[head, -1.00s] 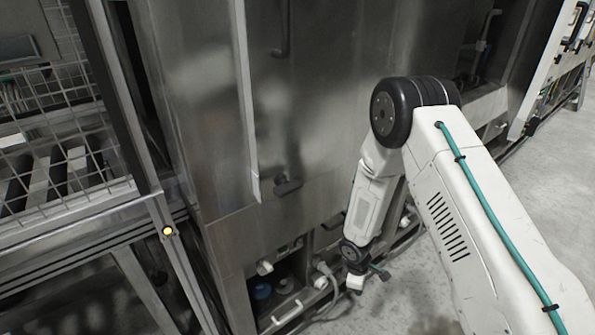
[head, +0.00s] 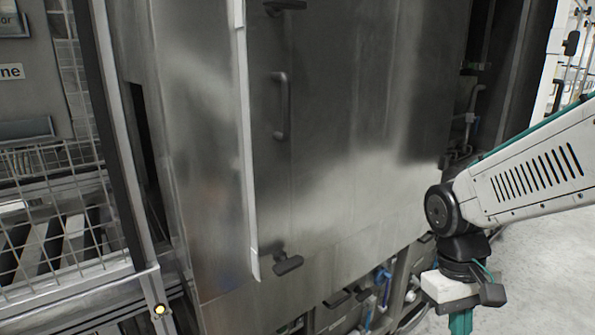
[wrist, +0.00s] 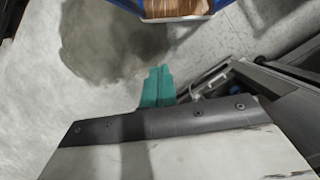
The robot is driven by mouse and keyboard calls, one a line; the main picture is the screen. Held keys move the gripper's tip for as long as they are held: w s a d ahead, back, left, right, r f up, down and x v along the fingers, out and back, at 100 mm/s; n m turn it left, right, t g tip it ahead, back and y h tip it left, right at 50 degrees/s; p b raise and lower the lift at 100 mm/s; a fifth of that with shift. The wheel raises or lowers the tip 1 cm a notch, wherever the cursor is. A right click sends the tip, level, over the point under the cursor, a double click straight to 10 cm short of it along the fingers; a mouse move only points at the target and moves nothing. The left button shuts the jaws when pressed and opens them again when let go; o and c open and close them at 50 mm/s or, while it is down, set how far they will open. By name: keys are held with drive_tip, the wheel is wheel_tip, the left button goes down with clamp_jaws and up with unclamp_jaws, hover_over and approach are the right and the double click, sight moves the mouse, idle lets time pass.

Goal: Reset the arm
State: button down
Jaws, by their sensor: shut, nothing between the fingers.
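My gripper (head: 460,322) hangs at the lower right of the head view, below my white arm, with its teal fingers pointing down and cut off by the picture's edge. In the wrist view the two teal fingers (wrist: 157,86) lie side by side, touching, with nothing between them. The gripper is shut and empty, out over the floor and in front of the steel machine (head: 340,130) in the head view.
Dark handles (head: 281,105) stick out from the machine's steel door. A wire mesh guard (head: 70,225) stands at the left. Pipes and hoses (head: 383,285) show low down. Grey floor (head: 545,260) lies open at right. A blue-edged thing (wrist: 178,17) is at the wrist view's top.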

drive_tip(key=s+r+m+t+y, duration=0.1)
drive_tip(key=s+r+t, duration=0.3)
drive_tip(key=s+r, duration=0.5)
drive_tip(key=shift+d+r+m, duration=0.15)
drive_tip(key=shift+d+m, duration=0.1)
drive_tip(key=shift+m, duration=0.15)
